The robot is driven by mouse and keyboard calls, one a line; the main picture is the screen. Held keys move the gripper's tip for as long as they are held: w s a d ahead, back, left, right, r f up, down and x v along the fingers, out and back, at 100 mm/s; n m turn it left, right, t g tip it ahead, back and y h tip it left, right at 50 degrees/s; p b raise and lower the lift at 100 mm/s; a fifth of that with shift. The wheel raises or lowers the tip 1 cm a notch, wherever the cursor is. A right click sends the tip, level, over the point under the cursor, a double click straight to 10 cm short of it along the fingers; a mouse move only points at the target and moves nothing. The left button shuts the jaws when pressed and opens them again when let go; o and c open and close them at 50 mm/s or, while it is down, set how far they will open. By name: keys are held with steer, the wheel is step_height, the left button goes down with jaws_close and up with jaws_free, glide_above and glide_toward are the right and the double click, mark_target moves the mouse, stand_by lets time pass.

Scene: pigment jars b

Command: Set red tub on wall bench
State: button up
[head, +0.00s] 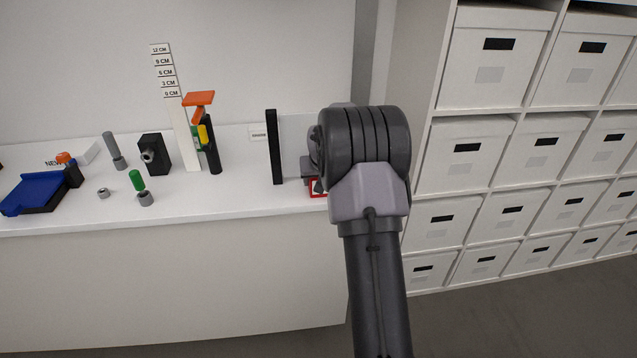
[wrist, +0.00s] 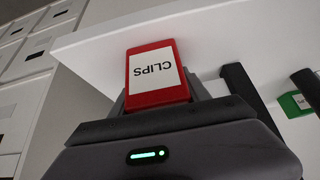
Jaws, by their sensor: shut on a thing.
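The red tub (wrist: 150,95) has a white label reading CLIPS, which appears upside down in the wrist view. My gripper (wrist: 158,102) is shut on it; the dark gripper body fills the lower part of that view. In the head view only a small red part of the tub (head: 318,188) shows, at the right end of the white wall bench (head: 230,203), near its front edge. My arm hides the rest of the tub and most of the gripper there. I cannot tell whether the tub touches the bench top.
A black upright plate (head: 273,147) stands just left of the tub. Further left are a height scale (head: 163,70), a black block (head: 154,154), a green-topped piece (head: 137,180) and a blue tray (head: 36,192). Shelves of white boxes (head: 468,150) stand right. A green box (wrist: 295,103) shows in the wrist view.

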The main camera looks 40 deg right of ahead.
steer(key=shift+s+r, duration=0.1)
steer(key=shift+r, duration=0.05)
steer(key=o, duration=1.5)
steer(key=shift+f, duration=0.2)
steer(key=shift+c, duration=0.2)
steer(key=p+v, duration=0.4)
steer(key=v, duration=0.8)
steer(key=s+a+r+y, duration=0.1)
steer(key=s+a+r, duration=0.1)
steer(key=a+r, duration=0.35)
steer(key=s+a+r, duration=0.2)
steer(key=a, duration=0.6)
steer(key=s+a+r+n+y, duration=0.1)
steer(key=s+a+r+y, duration=0.3)
steer(key=s+a, duration=1.05)
steer(key=s+a+f+n, duration=0.1)
steer(key=s+a+f, duration=0.1)
steer(key=s+a, duration=0.7)
steer(key=shift+s, duration=0.25)
